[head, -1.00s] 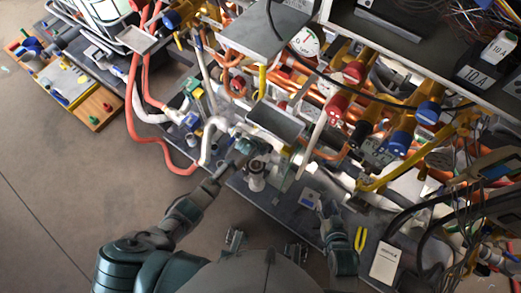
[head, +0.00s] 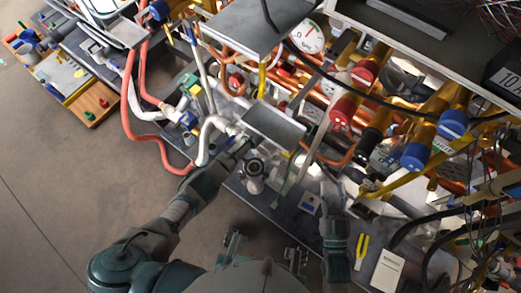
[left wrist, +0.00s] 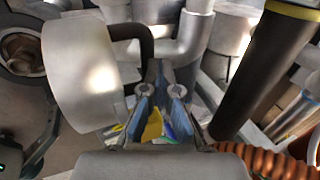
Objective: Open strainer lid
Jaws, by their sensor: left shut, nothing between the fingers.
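The strainer (head: 254,168) is a grey metal fitting with a round top, near the front edge of the dark bench. Its round rim with a dark centre faces up. My left gripper (head: 240,147) is right beside it, at its upper left, and is partly hidden by my own arm. In the left wrist view my left gripper (left wrist: 161,105) is shut with nothing held. A round metal opening, perhaps the strainer, shows at that view's left edge, apart from the fingers. My right gripper (head: 333,192) hangs over the bench to the right, its fingers too small to read.
A grey flat plate (head: 274,127) lies just above the strainer. Red-handled (head: 342,108) and blue-capped (head: 418,153) valves crowd the right. Yellow pliers (head: 361,250) and a white card (head: 386,270) lie at the lower right.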

